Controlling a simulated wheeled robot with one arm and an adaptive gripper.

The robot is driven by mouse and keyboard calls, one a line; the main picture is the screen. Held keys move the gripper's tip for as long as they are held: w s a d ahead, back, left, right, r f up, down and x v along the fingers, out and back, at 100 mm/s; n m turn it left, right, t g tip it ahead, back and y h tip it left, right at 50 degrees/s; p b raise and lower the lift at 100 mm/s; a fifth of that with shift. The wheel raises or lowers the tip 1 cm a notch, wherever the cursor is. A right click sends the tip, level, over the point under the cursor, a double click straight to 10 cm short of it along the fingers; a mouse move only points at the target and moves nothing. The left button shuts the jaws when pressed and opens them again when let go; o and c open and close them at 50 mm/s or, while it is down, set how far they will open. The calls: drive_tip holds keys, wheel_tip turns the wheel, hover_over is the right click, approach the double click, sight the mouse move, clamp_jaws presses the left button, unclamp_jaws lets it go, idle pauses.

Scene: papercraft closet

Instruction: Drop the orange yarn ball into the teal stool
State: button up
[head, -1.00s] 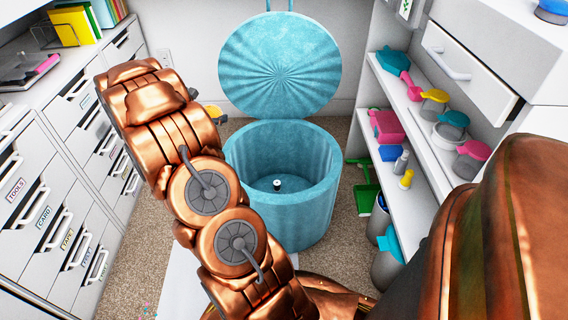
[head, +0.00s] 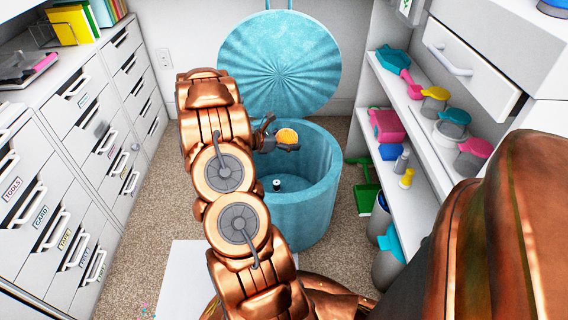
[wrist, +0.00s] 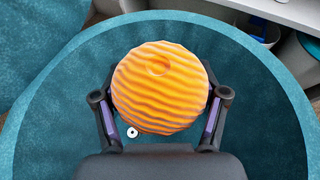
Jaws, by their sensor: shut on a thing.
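The orange yarn ball (wrist: 160,85) is held between the two fingers of my gripper (wrist: 160,108), which is shut on it. In the head view the ball (head: 287,136) shows at the tip of my gripper (head: 278,140), over the back left part of the stool's opening. The teal stool (head: 312,205) stands on the carpet with its round lid (head: 280,62) raised behind it. The wrist view looks down into the stool, whose rim (wrist: 50,75) surrounds the ball. A small black-and-white item (head: 277,185) lies inside the stool.
White drawer units (head: 60,190) line the left. A white shelf unit (head: 428,165) on the right holds pink, teal and yellow items. A green dustpan (head: 367,190) is right of the stool. My arm fills the middle foreground.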

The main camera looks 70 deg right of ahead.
wheel_tip(320, 180, down, 5)
drive_tip(key=b, duration=0.3)
drive_tip(key=shift+f+b, duration=0.1)
drive_tip(key=shift+b, duration=0.25)
drive_tip(key=o, duration=1.2)
drive_tip(key=v, duration=1.2)
